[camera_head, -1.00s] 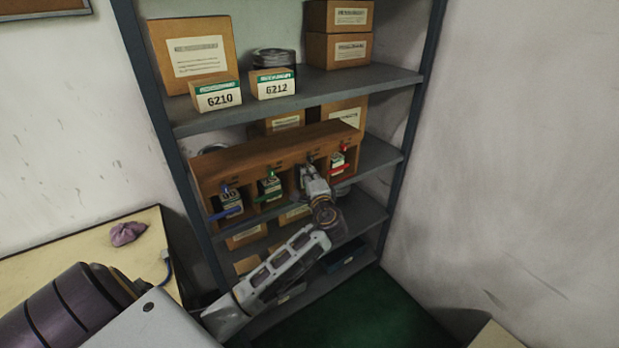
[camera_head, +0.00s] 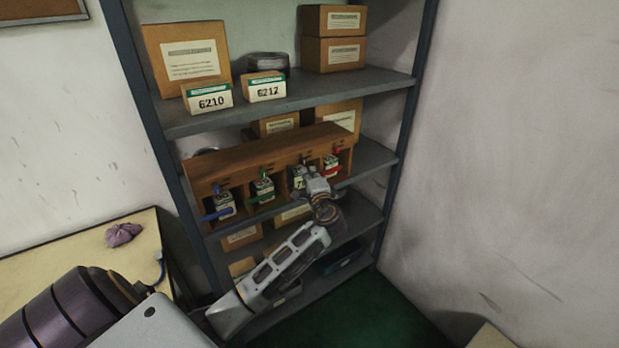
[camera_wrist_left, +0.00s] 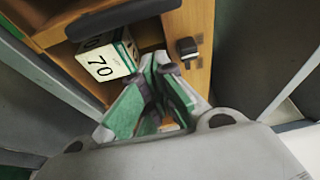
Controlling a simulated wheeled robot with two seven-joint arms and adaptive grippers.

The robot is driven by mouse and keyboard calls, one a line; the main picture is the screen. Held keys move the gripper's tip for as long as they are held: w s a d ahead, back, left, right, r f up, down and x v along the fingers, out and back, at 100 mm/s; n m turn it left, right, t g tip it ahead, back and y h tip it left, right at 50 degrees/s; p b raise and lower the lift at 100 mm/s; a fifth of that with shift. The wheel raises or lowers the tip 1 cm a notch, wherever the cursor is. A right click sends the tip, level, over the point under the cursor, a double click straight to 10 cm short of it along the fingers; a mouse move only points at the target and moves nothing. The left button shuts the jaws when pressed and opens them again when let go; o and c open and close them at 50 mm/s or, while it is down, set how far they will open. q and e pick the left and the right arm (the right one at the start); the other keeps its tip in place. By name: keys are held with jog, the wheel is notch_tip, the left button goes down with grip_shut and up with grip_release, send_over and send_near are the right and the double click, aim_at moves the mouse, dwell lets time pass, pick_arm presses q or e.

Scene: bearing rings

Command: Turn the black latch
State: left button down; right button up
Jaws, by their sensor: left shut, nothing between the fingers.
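A wooden rack (camera_head: 265,147) on the middle shelf has a row of compartments with coloured latches and bars. My left gripper (camera_head: 313,174) is in front of the third compartment, just right of the small box (camera_head: 299,178) in it. In the left wrist view, the black latch (camera_wrist_left: 187,47) is a small dark knob on a wooden face, and a dark bar (camera_wrist_left: 115,16) crosses above the box marked 70 (camera_wrist_left: 102,66). My left gripper (camera_wrist_left: 160,66) is shut and empty, below and left of the knob, seemingly apart from it. The third compartment's latch is hard to make out in the head view.
Blue (camera_head: 216,214), green (camera_head: 262,197) and red (camera_head: 331,171) bars mark the neighbouring compartments. Cartons (camera_head: 187,62) and labelled boxes 6210 (camera_head: 208,100) and 6212 (camera_head: 264,88) stand on the shelf above. A table with a purple cloth (camera_head: 123,235) is at left.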

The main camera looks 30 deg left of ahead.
pick_arm(q)
jog(key=b+v, duration=0.1)
jog(key=v, duration=0.8)
jog(key=shift+w+d, duration=0.15)
jog(key=shift+d, duration=0.25)
pick_arm(e)
jog(key=shift+s+d+f, duration=0.1)
jog(key=shift+d+f, duration=0.25)
jog(key=shift+f, duration=0.25)
pick_arm(q)
jog(key=shift+f, duration=0.15)
